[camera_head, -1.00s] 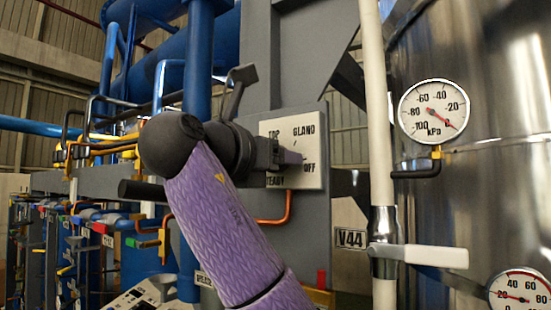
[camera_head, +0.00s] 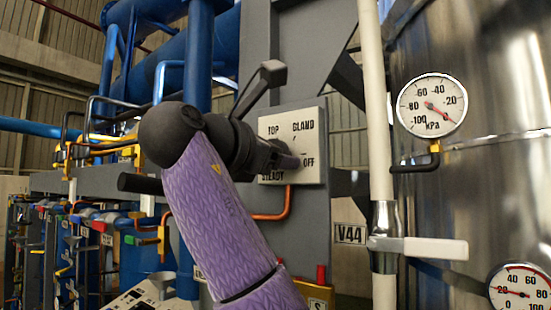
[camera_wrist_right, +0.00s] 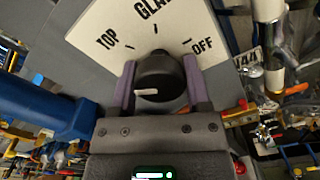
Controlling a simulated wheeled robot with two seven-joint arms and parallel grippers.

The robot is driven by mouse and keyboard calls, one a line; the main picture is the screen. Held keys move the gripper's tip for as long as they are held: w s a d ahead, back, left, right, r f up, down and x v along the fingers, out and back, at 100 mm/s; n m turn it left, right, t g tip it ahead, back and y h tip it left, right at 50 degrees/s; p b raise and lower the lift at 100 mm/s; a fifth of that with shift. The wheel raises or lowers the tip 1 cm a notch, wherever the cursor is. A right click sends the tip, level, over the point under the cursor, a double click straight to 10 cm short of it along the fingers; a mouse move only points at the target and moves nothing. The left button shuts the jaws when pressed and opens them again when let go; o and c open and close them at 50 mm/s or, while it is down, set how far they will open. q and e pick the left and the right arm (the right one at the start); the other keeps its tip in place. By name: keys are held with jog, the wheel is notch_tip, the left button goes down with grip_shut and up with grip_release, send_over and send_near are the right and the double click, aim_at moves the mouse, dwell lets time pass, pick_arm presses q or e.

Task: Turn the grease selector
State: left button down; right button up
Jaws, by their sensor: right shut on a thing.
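The grease selector is a dark round knob (camera_wrist_right: 157,72) with a white pointer mark, on a pale label plate (camera_head: 310,125). The plate reads TOP, GLAND, OFF and STEADY. In the right wrist view the white mark points left, below the TOP label. My right gripper (camera_wrist_right: 159,64) is shut on the knob, with one purple finger on each side of it. In the head view the right gripper (camera_head: 289,160) reaches the plate from the left and hides the knob and part of the lettering. My left gripper is in neither view.
A pale vertical pipe (camera_head: 378,130) with a white lever handle (camera_head: 422,248) stands right of the plate. A steel vessel with a pressure gauge (camera_head: 432,105) is further right. An orange pipe (camera_head: 287,205) runs below the plate. Coloured valves (camera_head: 90,220) line the left.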

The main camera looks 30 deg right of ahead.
jog(key=m, duration=0.3)
jog(key=shift+m, duration=0.4)
jog(key=m, duration=1)
jog(key=shift+m, duration=0.4)
jog(key=m, duration=0.3)
jog(key=shift+w+m, duration=0.1)
jog(key=shift+m, duration=0.2)
jog(key=m+p, duration=0.1)
jog(key=m, duration=0.3)
jog(key=shift+f, duration=0.1)
jog(key=m, duration=0.4)
jog(key=shift+m, duration=1.8)
